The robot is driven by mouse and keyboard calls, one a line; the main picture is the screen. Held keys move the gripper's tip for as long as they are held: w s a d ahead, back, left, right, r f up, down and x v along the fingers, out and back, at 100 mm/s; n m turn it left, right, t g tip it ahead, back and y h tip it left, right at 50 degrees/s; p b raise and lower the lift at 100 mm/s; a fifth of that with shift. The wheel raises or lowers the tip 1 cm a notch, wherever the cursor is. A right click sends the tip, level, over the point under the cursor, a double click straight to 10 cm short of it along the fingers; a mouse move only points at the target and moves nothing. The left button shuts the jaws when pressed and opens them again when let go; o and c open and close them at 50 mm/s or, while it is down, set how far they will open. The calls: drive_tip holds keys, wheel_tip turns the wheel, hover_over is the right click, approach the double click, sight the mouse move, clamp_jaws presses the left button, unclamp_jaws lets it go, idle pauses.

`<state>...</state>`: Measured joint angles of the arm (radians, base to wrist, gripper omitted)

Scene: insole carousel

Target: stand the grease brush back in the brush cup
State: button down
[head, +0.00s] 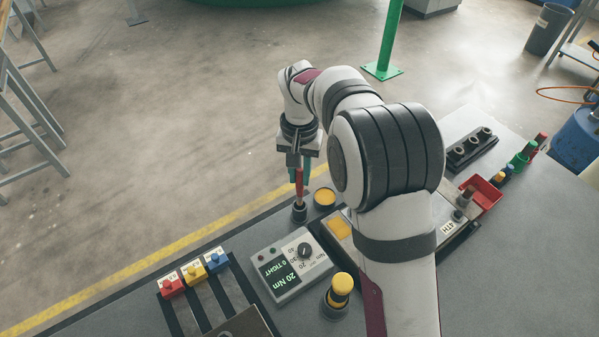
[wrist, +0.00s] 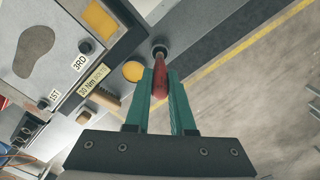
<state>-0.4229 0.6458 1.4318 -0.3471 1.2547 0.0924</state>
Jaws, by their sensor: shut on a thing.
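The grease brush has a red handle (head: 299,181) and hangs upright, its lower end pointing down. My gripper (head: 299,170), with teal fingers, is shut on the handle. In the wrist view the red handle (wrist: 158,88) lies between the fingertips (wrist: 160,75). The dark brush cup (head: 299,213) stands near the far edge of the bench, directly under the brush. It also shows in the wrist view (wrist: 160,50), just past the fingertips. The brush's lower end meets the cup's mouth; I cannot tell how deep it sits. The bristles are hidden.
A yellow-topped round pot (head: 324,196) stands close beside the cup. A torque display box (head: 290,263) lies nearer, with a yellow knob (head: 342,284) to its right. Red, yellow and blue blocks (head: 194,273) are at left. A red bin (head: 484,194) is at right.

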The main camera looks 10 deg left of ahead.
sight(300, 195)
drive_tip(key=shift+f, duration=0.15)
drive_tip(key=shift+f, duration=2.45)
drive_tip(key=c, duration=0.7)
unclamp_jaws()
wheel_tip(300, 195, up, 16)
drive_tip(key=shift+f, duration=0.1)
